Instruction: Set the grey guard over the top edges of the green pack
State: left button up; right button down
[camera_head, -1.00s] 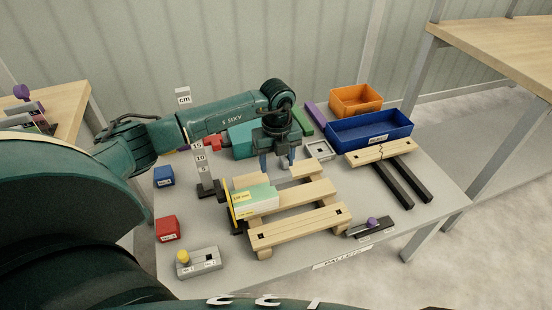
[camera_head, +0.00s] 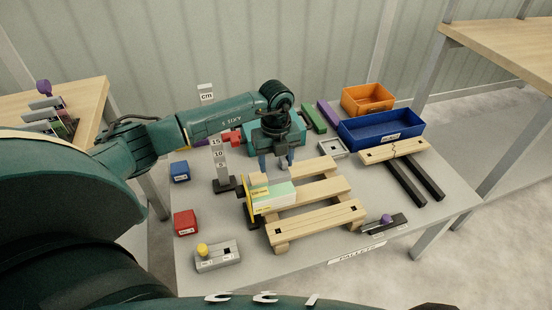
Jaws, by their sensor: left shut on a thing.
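The green pack (camera_head: 274,195), a small box with a pale green top, white side and yellow label, sits at the left of the wooden pallet (camera_head: 320,221). My left gripper (camera_head: 276,162) points down just behind the pack, above the far left of the pallet. Its fingers stand apart around something I cannot make out clearly. I cannot tell the grey guard for certain; a small grey square frame (camera_head: 332,148) lies on the table behind the pallet. My right gripper is not in view.
A yellow upright plate (camera_head: 249,199) stands against the pack's left end. A height scale (camera_head: 219,168) stands further left. Blue (camera_head: 381,129) and orange (camera_head: 367,98) bins are at the back right. The table's front left holds small blocks.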

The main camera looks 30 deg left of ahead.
aim_at(276, 168)
pick_arm(q)
notch_tip(276, 168, down, 4)
jog(key=shift+r+b, duration=0.1)
jog(key=shift+b, duration=0.9)
jog(key=shift+f+b, duration=0.4)
jog(key=shift+f, duration=0.25)
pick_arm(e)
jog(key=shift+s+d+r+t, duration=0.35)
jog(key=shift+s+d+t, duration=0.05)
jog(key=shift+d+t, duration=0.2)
pick_arm(q)
jog(key=shift+p, duration=0.3)
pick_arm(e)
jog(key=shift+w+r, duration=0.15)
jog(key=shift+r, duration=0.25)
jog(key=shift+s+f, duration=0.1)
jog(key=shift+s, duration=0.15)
pick_arm(q)
jog(key=shift+f+b, duration=0.3)
jog(key=shift+f, duration=0.35)
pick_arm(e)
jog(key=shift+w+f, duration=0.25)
